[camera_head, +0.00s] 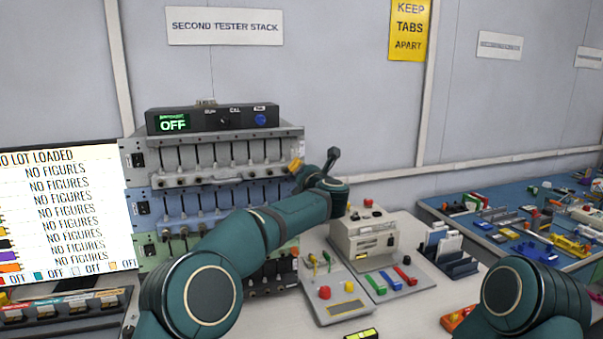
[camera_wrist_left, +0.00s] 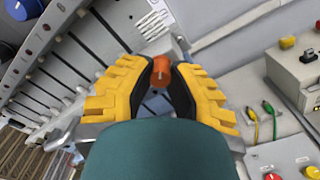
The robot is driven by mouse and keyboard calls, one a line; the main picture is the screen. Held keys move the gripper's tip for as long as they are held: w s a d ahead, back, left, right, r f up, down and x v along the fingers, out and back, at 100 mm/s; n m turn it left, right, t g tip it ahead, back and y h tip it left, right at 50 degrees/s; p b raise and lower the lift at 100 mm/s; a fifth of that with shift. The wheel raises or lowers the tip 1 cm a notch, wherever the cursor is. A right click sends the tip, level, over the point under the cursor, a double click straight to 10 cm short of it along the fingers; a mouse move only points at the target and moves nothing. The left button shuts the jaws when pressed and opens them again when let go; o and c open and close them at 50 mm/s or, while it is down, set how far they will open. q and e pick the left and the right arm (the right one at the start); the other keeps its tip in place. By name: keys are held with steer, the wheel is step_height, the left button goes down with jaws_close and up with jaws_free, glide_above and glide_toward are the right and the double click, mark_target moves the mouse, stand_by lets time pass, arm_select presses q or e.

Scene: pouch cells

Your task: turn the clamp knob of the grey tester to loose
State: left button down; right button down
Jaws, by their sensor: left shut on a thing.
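The grey tester (camera_head: 225,157) is the top unit of the stack, with a row of clamps along its front. In the left wrist view its slotted front (camera_wrist_left: 45,65) runs across the upper left. My left gripper (camera_head: 296,166) is at the tester's right end. In the left wrist view, the orange clamp knob (camera_wrist_left: 160,73) sits between the black pads of the yellow fingers of my left gripper (camera_wrist_left: 160,80), which is shut on it. The knob's markings are too small to read. My right gripper is out of view; only part of that arm shows.
A blue tester (camera_head: 160,205) and a green one (camera_head: 150,265) sit below. A black box (camera_head: 205,120) showing OFF rests on top. A beige device (camera_head: 365,235) and a red-buttoned box (camera_head: 335,300) stand right on the bench. A screen (camera_head: 60,215) is at left.

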arm_select(q)
steer(key=shift+n, duration=1.1)
steer(key=c, duration=0.8)
jaws_free()
steer(key=v, duration=1.2)
steer(key=shift+r, duration=0.1)
